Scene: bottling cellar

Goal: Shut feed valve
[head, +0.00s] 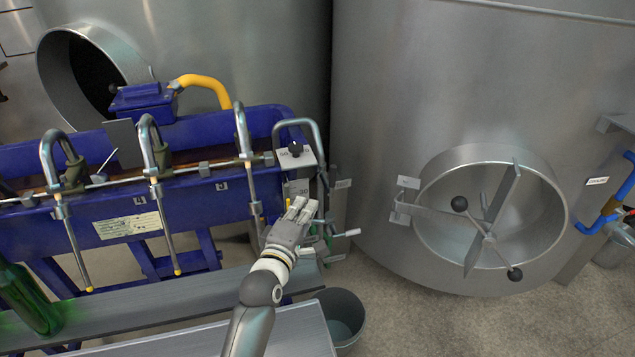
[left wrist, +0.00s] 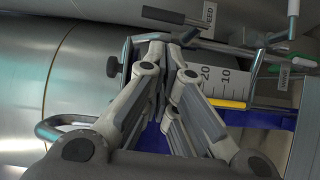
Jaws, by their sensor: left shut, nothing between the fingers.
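My left gripper (head: 299,208) is shut and empty beside the right end of the blue filler (head: 150,205). In the left wrist view its fingers (left wrist: 165,45) come together near a lever with a dark grip (left wrist: 176,15). The lever lies beyond the fingertips, beside a tag reading FEED (left wrist: 209,14); I cannot tell if they touch. In the head view, small pale handles (head: 344,234) show just right of the gripper, and the gripper hides part of the fittings there. My right gripper is not in view.
A graduated scale plate (left wrist: 215,80) and a black knob (head: 295,150) are close to the gripper. A grey bucket (head: 342,312) stands below. A steel tank (head: 430,80) with a round hatch (head: 490,225) stands right. A green bottle (head: 28,300) is at left.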

